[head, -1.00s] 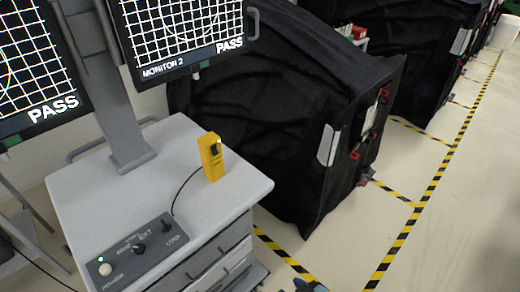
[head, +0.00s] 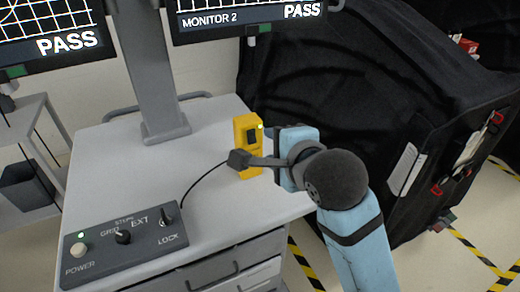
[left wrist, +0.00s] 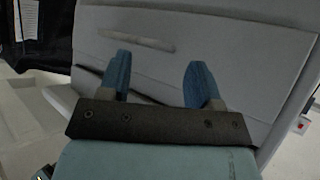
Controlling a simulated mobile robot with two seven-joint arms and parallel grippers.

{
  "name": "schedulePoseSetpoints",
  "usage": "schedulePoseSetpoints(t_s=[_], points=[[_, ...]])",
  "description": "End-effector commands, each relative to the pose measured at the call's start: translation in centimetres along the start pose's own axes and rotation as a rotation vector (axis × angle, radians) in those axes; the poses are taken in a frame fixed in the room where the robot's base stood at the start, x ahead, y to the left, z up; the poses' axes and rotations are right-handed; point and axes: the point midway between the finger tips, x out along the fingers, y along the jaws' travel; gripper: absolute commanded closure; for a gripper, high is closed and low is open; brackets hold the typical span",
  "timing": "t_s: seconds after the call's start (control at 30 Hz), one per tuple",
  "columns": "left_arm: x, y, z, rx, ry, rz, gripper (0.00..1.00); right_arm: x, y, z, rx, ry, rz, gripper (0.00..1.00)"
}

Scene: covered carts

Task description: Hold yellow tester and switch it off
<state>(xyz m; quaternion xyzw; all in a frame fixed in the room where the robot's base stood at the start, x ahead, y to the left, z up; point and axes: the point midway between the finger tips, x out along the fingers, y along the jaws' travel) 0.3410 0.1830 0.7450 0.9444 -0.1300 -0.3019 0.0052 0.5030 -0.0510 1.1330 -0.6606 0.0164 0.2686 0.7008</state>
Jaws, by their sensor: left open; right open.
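My left gripper (left wrist: 158,80) shows in the left wrist view, open and empty, facing a grey panel. It is not in the head view.
The control box (head: 125,247) with knobs and a lit green light sits at the cart's front left. Two monitors (head: 50,35) showing PASS stand behind on a grey post (head: 155,75). A black covered cart (head: 350,80) stands close on the right.

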Motion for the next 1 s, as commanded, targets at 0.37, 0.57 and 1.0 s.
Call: schedulePoseSetpoints(t_s=[0.37, 0.57, 1.0], points=[[1.3, 2.6, -2.0, 0.313, 0.107, 0.073, 0.21, -0.2, -0.3, 0.2, 0.029, 0.000, -0.001, 0.57], [2.4, 9.8, -7.2, 0.901, 0.456, 0.161, 0.21, -0.2, -0.3, 0.2, 0.028, 0.000, -0.001, 0.57], [-8.7, 22.8, -14.7, 1.603, 1.699, -0.027, 0.21, -0.2, -0.3, 0.2, 0.028, 0.000, -0.001, 0.57]])
